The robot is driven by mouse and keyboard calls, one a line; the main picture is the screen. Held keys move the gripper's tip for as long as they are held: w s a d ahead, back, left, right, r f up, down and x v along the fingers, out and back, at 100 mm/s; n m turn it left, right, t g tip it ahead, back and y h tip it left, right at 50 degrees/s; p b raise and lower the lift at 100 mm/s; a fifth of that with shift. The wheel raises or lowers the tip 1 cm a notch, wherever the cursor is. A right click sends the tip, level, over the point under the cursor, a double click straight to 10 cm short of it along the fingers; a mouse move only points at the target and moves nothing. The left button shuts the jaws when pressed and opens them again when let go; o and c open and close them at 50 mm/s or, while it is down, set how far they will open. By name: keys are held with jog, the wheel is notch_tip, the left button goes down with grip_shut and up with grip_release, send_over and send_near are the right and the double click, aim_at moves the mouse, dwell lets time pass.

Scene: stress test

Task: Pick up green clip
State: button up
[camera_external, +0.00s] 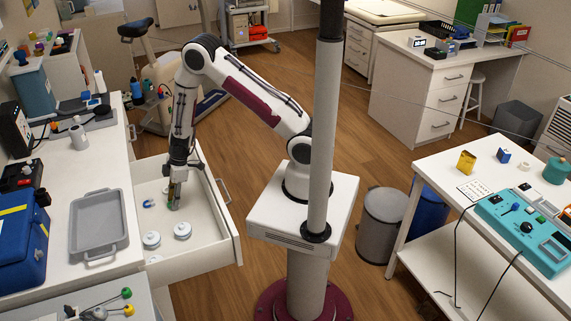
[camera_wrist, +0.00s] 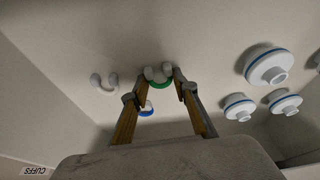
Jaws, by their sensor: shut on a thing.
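My gripper (camera_wrist: 156,90) is inside the open drawer (camera_external: 213,228), pointing down at its floor. In the wrist view its two fingers are closed around a green clip (camera_wrist: 158,84), which has pale rounded ends and sits between the fingertips. In the external view my gripper (camera_external: 174,200) hides most of the clip. I cannot tell whether the clip is clear of the drawer floor. A blue clip (camera_wrist: 146,109) lies close by; it also shows in the external view (camera_external: 148,203). A pale grey clip (camera_wrist: 104,83) lies apart to the left in the wrist view.
Several white round pieces with blue rings (camera_wrist: 270,66) lie in the same drawer; two show in the external view near its front (camera_external: 182,230). The drawer walls surround my gripper. The counter on the left holds a grey tray (camera_external: 98,222) and a blue case (camera_external: 22,240).

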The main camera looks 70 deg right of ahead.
notch_tip(320, 180, up, 10)
dwell(1.0)
